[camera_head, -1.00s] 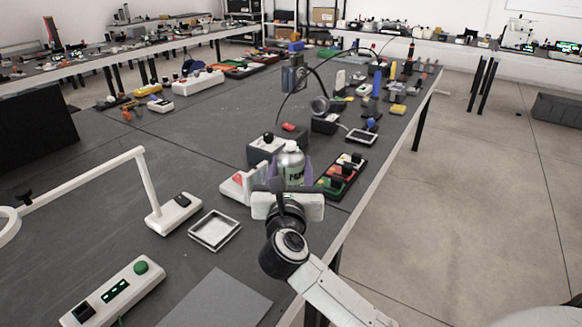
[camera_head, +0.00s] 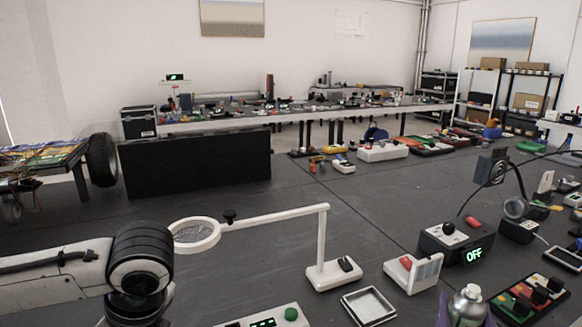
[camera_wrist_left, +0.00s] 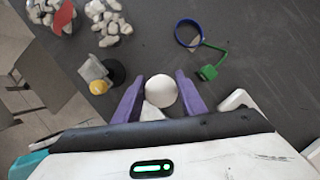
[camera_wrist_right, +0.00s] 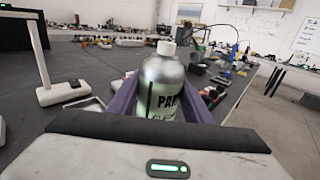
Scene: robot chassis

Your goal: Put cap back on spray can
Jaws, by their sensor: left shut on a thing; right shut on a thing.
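The spray can (camera_wrist_right: 160,88) is a silver can with a green label and a white nozzle on top, upright between the purple fingers of my right gripper (camera_wrist_right: 158,100) in the right wrist view. Its bare top also shows at the bottom right of the head view (camera_head: 467,304), with a purple finger beside it. A white rounded cap (camera_wrist_left: 161,91) sits between the purple fingers of my left gripper (camera_wrist_left: 160,98) in the left wrist view. In the head view my left arm is at the lower left, its fingers mostly hidden. Cap and can are apart.
A magnifier lamp (camera_head: 328,240) stands between my left arm and the can. A square tray (camera_head: 369,306), a red-and-white block (camera_head: 413,272) and a box reading OFF (camera_head: 456,244) are near the can. The dark tabletop behind the lamp is mostly clear.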

